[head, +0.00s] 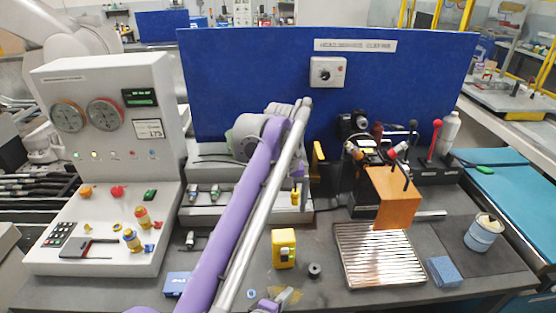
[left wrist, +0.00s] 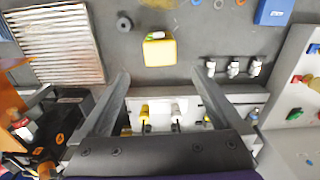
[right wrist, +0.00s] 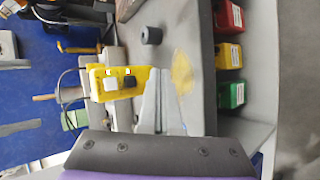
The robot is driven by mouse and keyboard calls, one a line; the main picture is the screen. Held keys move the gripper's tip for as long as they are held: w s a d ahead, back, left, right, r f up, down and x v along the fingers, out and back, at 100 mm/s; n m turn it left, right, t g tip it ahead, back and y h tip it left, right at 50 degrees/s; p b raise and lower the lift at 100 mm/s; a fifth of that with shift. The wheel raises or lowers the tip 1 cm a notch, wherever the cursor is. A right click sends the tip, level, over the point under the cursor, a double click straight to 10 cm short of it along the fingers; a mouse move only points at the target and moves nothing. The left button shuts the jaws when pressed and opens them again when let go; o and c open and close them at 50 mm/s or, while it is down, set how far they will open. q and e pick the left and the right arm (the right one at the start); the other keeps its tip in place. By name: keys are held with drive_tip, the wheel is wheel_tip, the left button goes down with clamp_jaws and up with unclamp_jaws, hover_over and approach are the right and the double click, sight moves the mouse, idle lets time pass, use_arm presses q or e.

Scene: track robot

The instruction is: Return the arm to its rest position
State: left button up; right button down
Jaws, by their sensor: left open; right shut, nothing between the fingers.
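My left arm (head: 247,195), purple with a grey tube, reaches up across the bench in the head view, its wrist near the blue panel; its fingers are hard to make out there. In the left wrist view my left gripper (left wrist: 161,76) is open, its two grey fingers apart with nothing between them, above grey fixtures with small connectors. My right gripper (right wrist: 160,72) is shut and empty beside the yellow switch box (right wrist: 117,85).
A control console (head: 105,130) stands at left and the blue panel (head: 230,75) behind. A black ring (head: 314,271) and blue box (head: 178,284) lie in front.

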use_arm(q)
drive_tip(key=s+a+f+t, duration=0.3)
drive_tip(key=s+a+f, duration=0.1)
drive_tip(key=s+a, duration=0.75)
drive_tip(key=s+a+f+t+p, duration=0.1)
drive_tip(key=s+a+f+t, duration=0.1)
drive_tip(key=s+a+f, duration=0.8)
drive_tip(key=s+f, duration=0.3)
drive_tip(key=s, duration=0.1)
drive_tip(key=shift+m, duration=0.3)
use_arm(e)
drive_tip(key=s+d+m+g+y, duration=0.4)
drive_tip(key=s+d+m+y, duration=0.2)
drive_tip(key=s+d+m, duration=0.5)
drive_tip(key=d+m, duration=0.2)
drive_tip(key=d, duration=0.1)
drive_tip(key=shift+s+g, duration=0.25)
drive_tip(key=shift+g, duration=0.05)
